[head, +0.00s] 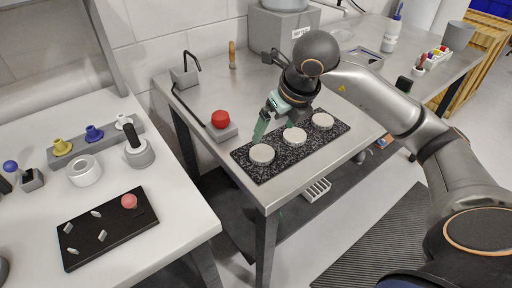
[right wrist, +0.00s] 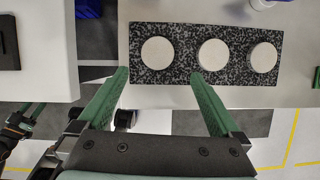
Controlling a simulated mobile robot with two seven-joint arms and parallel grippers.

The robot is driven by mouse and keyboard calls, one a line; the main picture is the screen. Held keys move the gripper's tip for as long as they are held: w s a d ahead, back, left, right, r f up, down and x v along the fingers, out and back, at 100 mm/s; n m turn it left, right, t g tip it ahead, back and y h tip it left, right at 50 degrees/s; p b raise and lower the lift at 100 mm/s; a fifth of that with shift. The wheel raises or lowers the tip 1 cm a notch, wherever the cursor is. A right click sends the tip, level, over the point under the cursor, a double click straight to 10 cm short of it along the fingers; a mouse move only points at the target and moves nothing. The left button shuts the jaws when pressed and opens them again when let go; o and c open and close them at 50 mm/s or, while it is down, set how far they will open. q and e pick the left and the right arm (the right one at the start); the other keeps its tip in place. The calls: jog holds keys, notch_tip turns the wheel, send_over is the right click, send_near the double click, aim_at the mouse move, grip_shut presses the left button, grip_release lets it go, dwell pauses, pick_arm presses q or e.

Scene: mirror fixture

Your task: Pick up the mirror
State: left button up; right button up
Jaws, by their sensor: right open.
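Three pale round discs lie flat in a row on a black speckled board (head: 310,149): the left disc (head: 262,155), the middle disc (head: 294,136) and the right disc (head: 322,121). I cannot tell which is the mirror; none shows a clear reflection. My right gripper (head: 279,122) is open and empty, with green fingers above the board. In the right wrist view its fingertips (right wrist: 159,75) are spread on either side of the left disc (right wrist: 157,53), which lies just beyond them. My left gripper (right wrist: 28,112) shows partly at the left edge there; its jaws are unclear.
A red button on a grey box (head: 221,122) stands left of the board. A bent black post (head: 188,72) is at the back. A white table (head: 180,212) with a black tray (head: 108,236) is on the left, across a gap.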

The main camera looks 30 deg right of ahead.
send_near(263, 153)
jog(key=x, duration=0.2)
jog(key=shift+w+d+f, duration=0.1)
jog(key=shift+w+f, duration=0.1)
jog(key=shift+f, duration=0.05)
jog(key=shift+s+x, duration=0.2)
jog(key=shift+x, duration=2.5)
jog(key=shift+c, duration=0.4)
jog(key=c, duration=1.2)
jog(key=shift+c, duration=0.2)
jog(key=shift+r, duration=0.15)
